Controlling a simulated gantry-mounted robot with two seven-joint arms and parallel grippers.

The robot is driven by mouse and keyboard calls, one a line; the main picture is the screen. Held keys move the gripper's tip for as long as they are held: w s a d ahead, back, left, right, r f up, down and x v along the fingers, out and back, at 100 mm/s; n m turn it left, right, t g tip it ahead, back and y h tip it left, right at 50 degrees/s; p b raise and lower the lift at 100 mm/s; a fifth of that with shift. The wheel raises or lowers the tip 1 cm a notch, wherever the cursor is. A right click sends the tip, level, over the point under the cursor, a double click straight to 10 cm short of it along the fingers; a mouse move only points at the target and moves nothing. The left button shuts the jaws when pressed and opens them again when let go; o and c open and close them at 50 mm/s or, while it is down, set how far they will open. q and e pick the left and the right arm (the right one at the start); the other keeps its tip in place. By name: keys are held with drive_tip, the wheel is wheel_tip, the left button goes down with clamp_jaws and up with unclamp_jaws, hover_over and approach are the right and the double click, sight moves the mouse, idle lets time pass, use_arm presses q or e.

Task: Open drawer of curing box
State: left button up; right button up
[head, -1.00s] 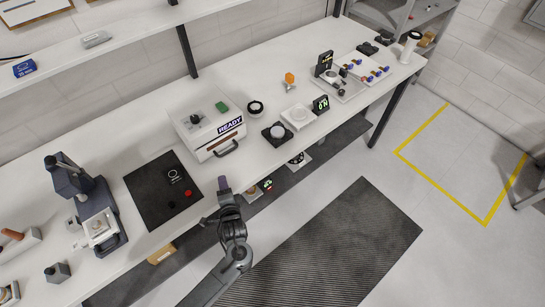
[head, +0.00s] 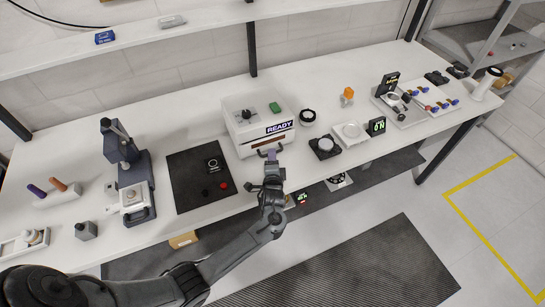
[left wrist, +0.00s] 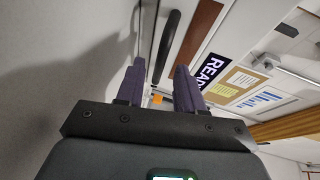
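The curing box (head: 246,143) is a white box with a READY label, standing near the front of the bench; the label also shows in the left wrist view (left wrist: 208,72). Its drawer looks shut. The dark drawer handle (head: 268,149) is on its front face and shows as a black bar (left wrist: 167,45) in the left wrist view. My left gripper (head: 270,160) is at the handle, its purple fingers apart (left wrist: 160,72). The handle bar lies in line with the gap between the fingers; I cannot tell whether they touch it. My right gripper is out of view.
A dark mat (head: 192,178) with a red button lies left of the box. A press-like device (head: 132,172) stands farther left. A black-based round fixture (head: 324,147) and a small display (head: 376,126) stand to the right. A shelf (head: 190,42) runs above the back of the bench.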

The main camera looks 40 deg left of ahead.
use_arm(q)
drive_tip(key=shift+x, duration=1)
drive_tip(key=shift+d, duration=0.1)
drive_tip(key=shift+c, duration=0.4)
clamp_jaws()
